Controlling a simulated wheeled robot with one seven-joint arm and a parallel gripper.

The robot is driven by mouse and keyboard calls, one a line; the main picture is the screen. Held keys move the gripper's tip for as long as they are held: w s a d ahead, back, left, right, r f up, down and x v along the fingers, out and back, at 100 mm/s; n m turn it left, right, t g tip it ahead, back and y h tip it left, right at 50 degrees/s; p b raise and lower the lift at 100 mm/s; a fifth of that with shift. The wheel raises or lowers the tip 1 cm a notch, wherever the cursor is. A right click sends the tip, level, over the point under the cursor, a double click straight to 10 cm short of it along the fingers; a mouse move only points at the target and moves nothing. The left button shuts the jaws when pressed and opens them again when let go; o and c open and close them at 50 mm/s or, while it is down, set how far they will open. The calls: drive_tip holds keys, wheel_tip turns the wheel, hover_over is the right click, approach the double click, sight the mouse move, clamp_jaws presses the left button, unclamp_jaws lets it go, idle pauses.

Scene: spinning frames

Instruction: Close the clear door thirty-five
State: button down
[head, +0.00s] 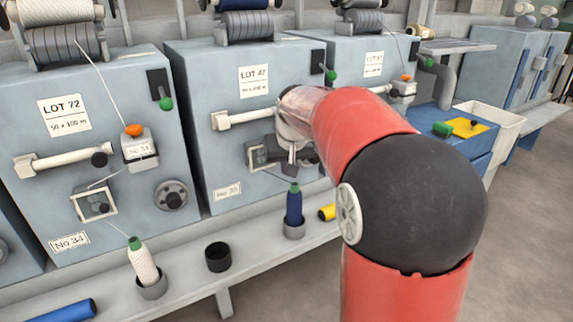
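The middle grey-blue machine bears the plate No 35 (228,190). Its small framed clear door (260,156) is low on the front, above and right of that plate. My arm and gripper cover its right part, so I cannot tell how far open it stands. My gripper (291,163) points down at the right edge of this frame, close to it or touching it. Its fingers are small and partly hidden, and I cannot tell whether they are open or shut.
A similar clear door (95,203) is on machine No 34 at left. Below No 35, a blue bobbin (294,205) stands in a cup on the ledge (190,282). A white handle bar (245,117) juts out above the door. An empty black cup (218,257) stands left of the bobbin.

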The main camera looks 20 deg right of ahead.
drive_tip(key=s+d+r, duration=0.2)
drive_tip(key=s+r, duration=0.3)
drive_tip(key=r, duration=0.3)
drive_tip(key=shift+d+r+p, duration=0.2)
drive_tip(key=shift+r+p, duration=0.1)
drive_tip(key=shift+r, duration=0.1)
drive_tip(key=s+a+f, duration=0.3)
drive_tip(key=s+f, duration=0.1)
drive_tip(key=s, duration=0.4)
drive_tip(key=s+a+f+n, duration=0.1)
drive_tip(key=s+a+f, duration=0.2)
drive_tip(key=s, duration=0.5)
drive_tip(key=s+a+f, duration=0.3)
drive_tip(key=s+f, duration=0.2)
drive_tip(key=s, duration=0.3)
drive_tip(key=shift+s+a+f+y, duration=0.15)
drive_tip(key=shift+s+a+y, duration=0.15)
drive_tip(key=shift+s, duration=0.1)
